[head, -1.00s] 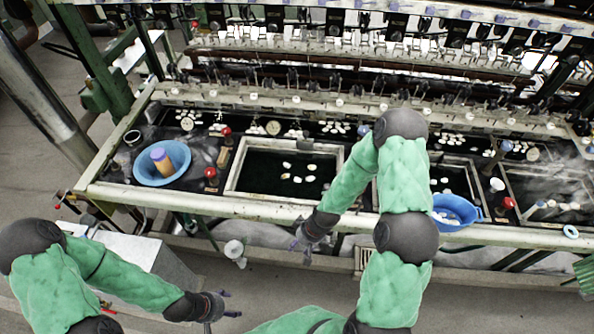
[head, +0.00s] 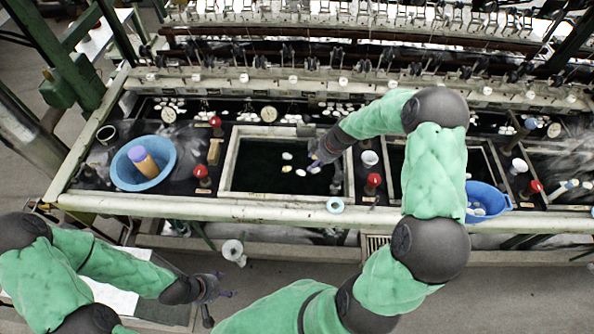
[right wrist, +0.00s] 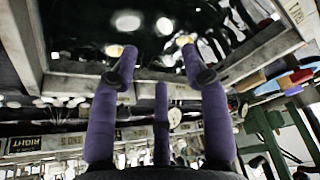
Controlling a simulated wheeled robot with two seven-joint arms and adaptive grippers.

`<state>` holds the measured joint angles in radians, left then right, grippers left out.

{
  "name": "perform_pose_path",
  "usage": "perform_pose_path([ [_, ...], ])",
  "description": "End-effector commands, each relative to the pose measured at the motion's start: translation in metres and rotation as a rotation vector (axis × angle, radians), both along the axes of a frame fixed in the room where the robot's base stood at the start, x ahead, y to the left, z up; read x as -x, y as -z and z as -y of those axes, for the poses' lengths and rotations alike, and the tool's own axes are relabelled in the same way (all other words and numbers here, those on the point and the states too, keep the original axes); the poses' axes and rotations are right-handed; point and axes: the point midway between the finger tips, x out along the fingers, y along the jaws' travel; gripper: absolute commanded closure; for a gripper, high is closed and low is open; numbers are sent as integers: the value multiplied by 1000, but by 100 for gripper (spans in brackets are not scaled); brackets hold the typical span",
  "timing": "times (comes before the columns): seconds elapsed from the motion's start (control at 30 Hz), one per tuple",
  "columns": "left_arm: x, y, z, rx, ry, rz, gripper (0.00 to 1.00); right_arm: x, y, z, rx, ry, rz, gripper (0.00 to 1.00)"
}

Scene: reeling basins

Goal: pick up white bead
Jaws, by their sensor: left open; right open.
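Several small white beads (head: 300,172), pale and oval, float on dark water in the middle basin (head: 228,165). In the right wrist view, white beads (right wrist: 128,22) lie just beyond the fingers, with one close to each fingertip. My right gripper (head: 316,158) reaches over the basin's right part, fingers toward the beads, and hides some of the water. In the right wrist view its purple fingers (right wrist: 155,68) are spread and nothing is between them. My left gripper (head: 222,286) is open and empty, low in front of the bench, away from the beads.
A blue basket (head: 493,203) is at right. Red-topped knobs (head: 374,181) flank the basin. A pale ring (head: 335,205) lies on the front rail (head: 260,208). Reeling machinery stands behind.

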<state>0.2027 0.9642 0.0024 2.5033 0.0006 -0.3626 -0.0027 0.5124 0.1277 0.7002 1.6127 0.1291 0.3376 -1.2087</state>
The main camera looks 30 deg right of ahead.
Motion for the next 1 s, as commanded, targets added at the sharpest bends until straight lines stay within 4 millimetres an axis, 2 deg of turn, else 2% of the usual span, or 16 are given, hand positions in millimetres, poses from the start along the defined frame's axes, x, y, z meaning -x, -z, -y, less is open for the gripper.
perform_pose_path([
  [0.3, 0, 3, 0, 0, 0, 0, 33, -14, 40, -10, -3, -1, -3, 53],
  [0.57, 0, 4, 0, 0, 0, 0, 33, -19, 55, -14, -2, -1, -2, 53],
  [0.8, 0, 5, 0, 0, 0, 0, 33, -30, 84, -23, -2, -1, -2, 53],
  [1.0, 0, 6, 0, 0, 0, 0, 33, -35, 96, -25, -1, 0, 0, 53],
])
